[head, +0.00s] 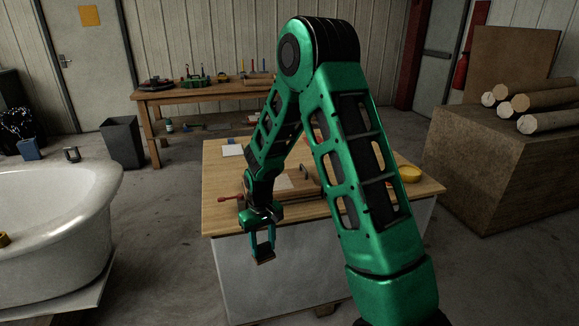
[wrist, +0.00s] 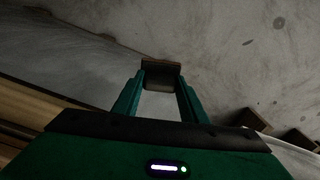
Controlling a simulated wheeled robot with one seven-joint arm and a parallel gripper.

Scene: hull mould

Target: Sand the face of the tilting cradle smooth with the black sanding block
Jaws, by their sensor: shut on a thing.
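My gripper (head: 263,248) hangs just in front of the workbench's near edge, below the level of its top. It is shut on a small dark block, the sanding block (head: 264,257). In the wrist view the block (wrist: 161,74) sits across the tips of my gripper (wrist: 161,95), with floor behind it. A low wooden piece with a paler face (head: 300,185), perhaps the tilting cradle, lies on the bench behind my arm. My arm hides part of it, so I cannot tell its tilt. The block is apart from it.
The workbench (head: 225,170) has a wooden top and pale front, with a red-handled tool (head: 229,198) and a yellow round thing (head: 410,174). A white tub-like mould (head: 60,190) stands left. A log-topped crate (head: 500,150) stands right. Floor between mould and bench is clear.

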